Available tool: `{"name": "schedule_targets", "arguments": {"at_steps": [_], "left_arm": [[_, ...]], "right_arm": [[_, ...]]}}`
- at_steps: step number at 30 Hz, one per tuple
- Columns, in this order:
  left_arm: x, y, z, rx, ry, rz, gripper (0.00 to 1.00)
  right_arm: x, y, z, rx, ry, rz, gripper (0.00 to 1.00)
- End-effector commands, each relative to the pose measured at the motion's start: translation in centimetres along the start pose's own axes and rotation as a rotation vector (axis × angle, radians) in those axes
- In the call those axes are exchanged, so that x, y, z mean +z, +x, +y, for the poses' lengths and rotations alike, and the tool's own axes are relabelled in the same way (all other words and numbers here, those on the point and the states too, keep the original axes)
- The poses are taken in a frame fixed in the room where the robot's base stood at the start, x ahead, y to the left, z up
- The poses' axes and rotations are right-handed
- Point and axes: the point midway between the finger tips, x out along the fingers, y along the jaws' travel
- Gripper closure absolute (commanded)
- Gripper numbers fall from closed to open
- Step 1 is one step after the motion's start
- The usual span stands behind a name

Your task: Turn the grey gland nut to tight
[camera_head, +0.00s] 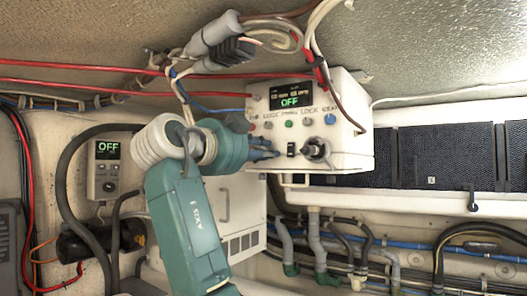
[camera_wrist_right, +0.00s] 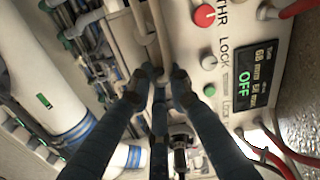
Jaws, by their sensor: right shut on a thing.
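My right gripper (camera_head: 276,153) reaches in from the left to the lower front of the white control box (camera_head: 350,145), in the middle of the head view. In the right wrist view its dark blue-grey fingers (camera_wrist_right: 157,82) close together on something small at the box's lower edge. I take it to be the grey gland nut, but the fingers hide most of it, and how tight it is does not show. A dark grey round fitting (camera_head: 317,150) sticks out of the box face, just right of the fingertips. My left gripper is not in view.
The box has a display reading OFF (camera_head: 290,95) and a row of small buttons. Hoses and red cables hang above it. A beige pipe (camera_wrist_right: 140,22) runs close to the fingertips. A second OFF unit (camera_head: 108,165) hangs on the left wall. Pipes and hoses crowd the space below.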

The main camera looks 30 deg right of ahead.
Motion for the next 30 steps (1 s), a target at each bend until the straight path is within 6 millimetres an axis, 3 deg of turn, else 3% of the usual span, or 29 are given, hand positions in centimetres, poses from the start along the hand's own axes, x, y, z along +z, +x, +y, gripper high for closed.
{"name": "schedule_targets", "arguments": {"at_steps": [15,16,19,30], "left_arm": [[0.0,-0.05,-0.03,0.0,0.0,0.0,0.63],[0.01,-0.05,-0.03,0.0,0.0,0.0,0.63],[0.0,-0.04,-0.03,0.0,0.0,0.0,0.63],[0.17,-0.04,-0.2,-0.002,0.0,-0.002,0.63]], "right_arm": [[-0.18,-0.01,-0.05,0.0,0.026,0.003,1.0],[-0.17,-0.01,-0.05,0.0,0.026,0.003,0.8],[-0.15,0.0,-0.03,0.0,0.025,0.002,0.63],[-0.01,-0.54,0.02,0.001,0.023,0.0,0.63]]}}
